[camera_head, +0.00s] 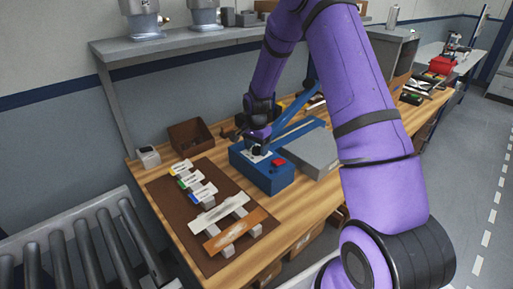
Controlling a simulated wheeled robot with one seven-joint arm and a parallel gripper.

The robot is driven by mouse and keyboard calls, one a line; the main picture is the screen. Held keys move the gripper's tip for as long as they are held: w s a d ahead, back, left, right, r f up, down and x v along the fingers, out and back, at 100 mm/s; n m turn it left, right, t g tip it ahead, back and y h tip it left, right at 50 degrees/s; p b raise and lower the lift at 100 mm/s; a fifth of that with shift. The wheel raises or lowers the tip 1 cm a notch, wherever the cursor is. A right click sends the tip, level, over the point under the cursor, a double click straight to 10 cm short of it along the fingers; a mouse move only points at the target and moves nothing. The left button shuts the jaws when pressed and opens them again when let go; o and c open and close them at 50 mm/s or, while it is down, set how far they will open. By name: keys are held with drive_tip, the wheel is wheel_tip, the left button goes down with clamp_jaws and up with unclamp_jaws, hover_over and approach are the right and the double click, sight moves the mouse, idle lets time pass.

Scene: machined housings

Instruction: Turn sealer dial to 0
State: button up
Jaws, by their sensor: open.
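The sealer (267,180) is a blue box-shaped machine on the wooden bench, with a long blue arm running back to the right and a red button or block (279,162) on its top. My gripper (256,150) is small in view, above the left part of the sealer's top, at a pale plate there. The dial is hidden or too small to make out beneath the gripper. I cannot tell whether the fingers touch it. The gripper is open, with nothing visible held in it.
A brown mat (172,201) with tagged parts and bars lies left of the sealer. A brown bin (191,137) and small white box (148,157) stand behind. A shelf (180,42) overhangs the back; a roller conveyor (88,250) is front left.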

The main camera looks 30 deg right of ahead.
drive_tip(key=c, duration=0.9)
